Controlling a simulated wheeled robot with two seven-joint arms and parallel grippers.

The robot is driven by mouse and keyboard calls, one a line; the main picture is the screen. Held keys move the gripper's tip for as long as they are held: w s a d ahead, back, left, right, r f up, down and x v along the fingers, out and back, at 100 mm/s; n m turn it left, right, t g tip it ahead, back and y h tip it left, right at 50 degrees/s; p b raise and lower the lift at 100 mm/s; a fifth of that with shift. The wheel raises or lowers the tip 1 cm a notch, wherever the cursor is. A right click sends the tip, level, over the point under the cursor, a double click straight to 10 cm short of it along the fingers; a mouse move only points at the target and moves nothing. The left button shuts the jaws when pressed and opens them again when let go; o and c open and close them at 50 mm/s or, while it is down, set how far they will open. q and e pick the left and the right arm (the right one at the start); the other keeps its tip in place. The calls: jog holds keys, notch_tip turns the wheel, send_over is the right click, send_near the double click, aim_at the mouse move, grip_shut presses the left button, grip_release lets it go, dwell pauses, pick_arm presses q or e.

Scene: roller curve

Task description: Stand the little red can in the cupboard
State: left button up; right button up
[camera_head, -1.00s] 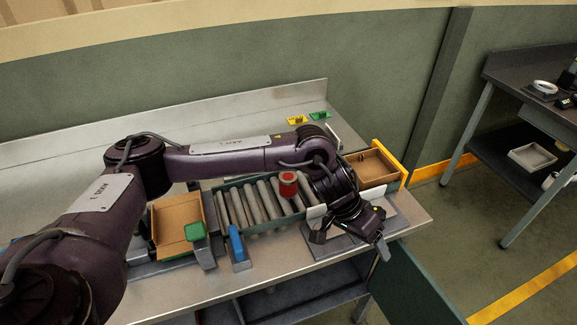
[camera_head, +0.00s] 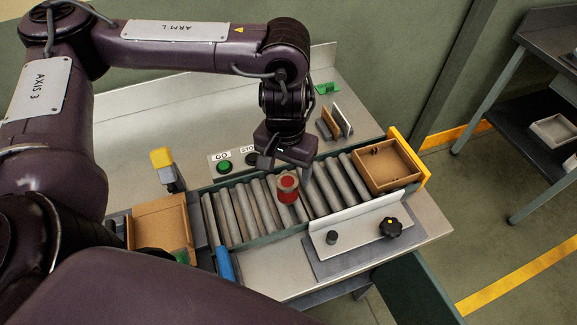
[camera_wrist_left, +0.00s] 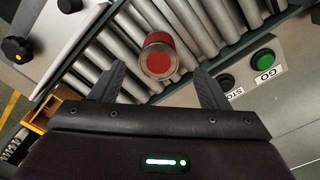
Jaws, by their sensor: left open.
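The little red can (camera_head: 288,195) stands upright on the grey rollers near the middle of the roller track. It also shows in the left wrist view (camera_wrist_left: 159,57), with its red top facing the camera. My left gripper (camera_head: 286,167) is open and empty, just behind the can in the head view. In the left wrist view its two fingers (camera_wrist_left: 158,78) point toward the can, which is between and slightly beyond their tips. A dark green panel (camera_head: 415,292), perhaps the cupboard door, stands out below the bench's front right. The cupboard's inside is hidden. My right gripper is out of view.
Cardboard-brown trays stand at the track's left end (camera_head: 160,222) and right end (camera_head: 388,167). A plate with black knobs (camera_head: 390,228) is in front. A green GO button (camera_head: 224,167) and the STOP button are behind the track. A blue handle (camera_head: 225,264) is front left.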

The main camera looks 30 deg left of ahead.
aim_at(288, 180)
pick_arm(q)
jog(key=shift+a, duration=0.15)
notch_tip(288, 180, down, 2)
jog(key=shift+s+f+b, duration=0.15)
jog(key=shift+f+b, duration=0.05)
jog(key=shift+b, duration=0.15)
jog(key=shift+f, duration=0.3)
jog(key=shift+w+d+f, duration=0.1)
jog(key=shift+d+f, duration=0.05)
jog(key=shift+f, duration=1)
jog(key=shift+w+d+f, duration=0.1)
jog(key=shift+f, duration=1.05)
jog(key=shift+c, duration=0.6)
jog(key=c, duration=1)
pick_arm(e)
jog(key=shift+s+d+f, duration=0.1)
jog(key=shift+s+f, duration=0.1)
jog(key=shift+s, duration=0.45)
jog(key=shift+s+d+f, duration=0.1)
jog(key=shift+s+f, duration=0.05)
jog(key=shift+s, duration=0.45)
pick_arm(q)
jog(key=shift+r, duration=0.15)
